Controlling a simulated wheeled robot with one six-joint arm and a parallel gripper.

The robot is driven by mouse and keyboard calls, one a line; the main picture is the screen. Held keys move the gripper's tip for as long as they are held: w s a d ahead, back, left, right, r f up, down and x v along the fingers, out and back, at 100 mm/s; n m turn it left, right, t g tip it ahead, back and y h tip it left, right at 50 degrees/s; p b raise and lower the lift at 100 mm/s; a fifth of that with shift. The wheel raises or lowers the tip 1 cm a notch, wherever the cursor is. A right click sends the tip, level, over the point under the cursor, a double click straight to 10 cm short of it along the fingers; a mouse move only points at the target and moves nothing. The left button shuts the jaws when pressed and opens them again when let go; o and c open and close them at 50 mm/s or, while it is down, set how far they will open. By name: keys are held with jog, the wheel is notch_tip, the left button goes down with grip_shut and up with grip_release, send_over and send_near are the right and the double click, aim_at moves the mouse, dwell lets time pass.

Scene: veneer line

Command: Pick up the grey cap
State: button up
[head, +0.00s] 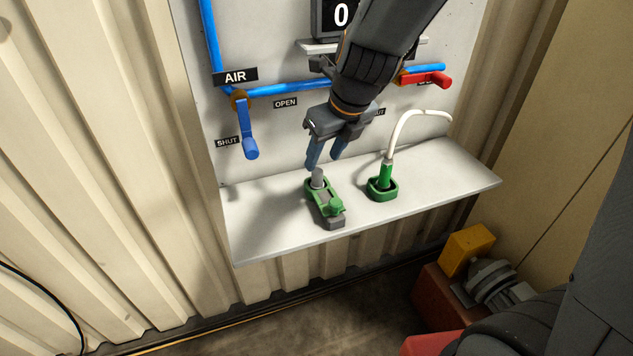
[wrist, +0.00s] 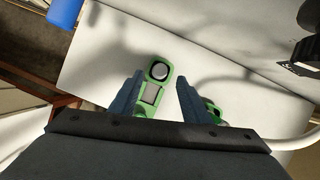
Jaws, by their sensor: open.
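The grey cap (head: 317,178) stands upright at the wall-side end of a green holder (head: 322,199) on the white shelf. In the wrist view a round grey top, seemingly the cap (wrist: 159,71), sits in a green ring between the fingertips in the picture. My gripper (head: 323,162) is open, with its blue fingers pointing down just above the cap. It also shows in the wrist view (wrist: 160,80), with nothing held. Whether the fingertips reach down beside the cap, I cannot tell.
A green plug with a white cable (head: 385,173) stands in a green socket (head: 383,192) right of the holder. A blue lever (head: 247,133) and a red lever (head: 428,80) are on the panel behind. The left part of the shelf (head: 255,225) is clear.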

aim_at(318, 171)
jog(key=b+x, duration=0.1)
jog(key=x, duration=0.6)
jog(key=shift+s+f+b, duration=0.1)
jog(key=shift+f+b, duration=0.05)
jog(key=shift+b, duration=0.25)
grip_shut()
